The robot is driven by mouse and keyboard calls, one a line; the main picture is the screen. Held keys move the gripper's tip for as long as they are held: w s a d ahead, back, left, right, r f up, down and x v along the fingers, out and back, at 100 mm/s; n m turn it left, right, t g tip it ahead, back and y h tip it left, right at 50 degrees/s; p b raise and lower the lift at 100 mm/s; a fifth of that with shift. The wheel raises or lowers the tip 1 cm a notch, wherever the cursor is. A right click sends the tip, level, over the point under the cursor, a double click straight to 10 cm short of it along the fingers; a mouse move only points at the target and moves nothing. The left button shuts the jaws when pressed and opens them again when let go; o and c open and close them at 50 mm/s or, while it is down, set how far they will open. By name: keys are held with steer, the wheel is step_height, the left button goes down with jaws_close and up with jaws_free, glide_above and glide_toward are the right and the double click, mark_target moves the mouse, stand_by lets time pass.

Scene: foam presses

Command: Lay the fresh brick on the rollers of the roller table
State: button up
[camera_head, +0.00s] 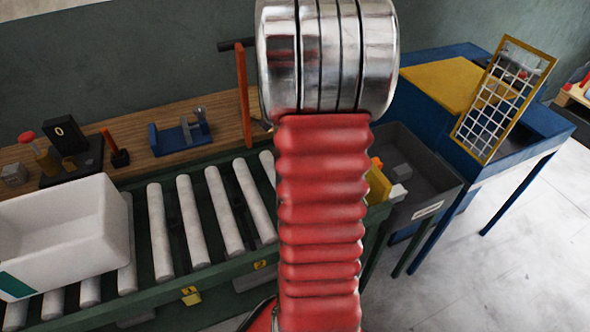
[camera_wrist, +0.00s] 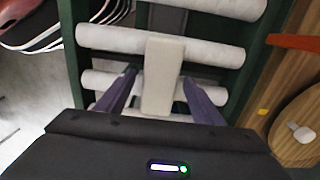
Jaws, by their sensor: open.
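The fresh brick, a pale beige block (camera_wrist: 163,75), lies across the white rollers in the wrist view. My gripper (camera_wrist: 159,80) is open, with one dark finger on each side of the brick and gaps showing between fingers and brick. The brick's near end is low between the fingers. The roller table (camera_head: 208,205) has a green frame and white rollers in the head view; it also shows in the wrist view (camera_wrist: 75,60). In the head view my red arm covers the middle of the picture, and the gripper and brick are hidden.
A white bin (camera_head: 66,235) stands on the rollers at the left. A wooden bench (camera_head: 185,110) with tools runs behind. A grey tray (camera_head: 430,180) with small blocks sits to the right, near a blue table (camera_head: 520,150) with a yellow mesh guard (camera_head: 503,98). Several rollers left of my arm are bare.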

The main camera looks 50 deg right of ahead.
step_height(320, 180, up, 9)
steer(key=shift+r, duration=0.15)
stand_by(0.9)
steer(key=w+a+r+n+t, duration=0.1)
steer(key=w+a+r+n, duration=0.25)
steer(key=a+n, duration=0.45)
steer(key=s+a+r+n+t, duration=0.1)
steer(key=s+a+n+t, duration=0.1)
steer(key=a+n, duration=0.6)
steer(key=s+a+r+n+t, duration=0.2)
steer(key=a+n, duration=0.6)
steer(key=a, duration=1.2)
steer(key=shift+s+a+t, duration=0.3)
steer(key=shift+s+a, duration=0.05)
steer(key=shift+s, duration=0.55)
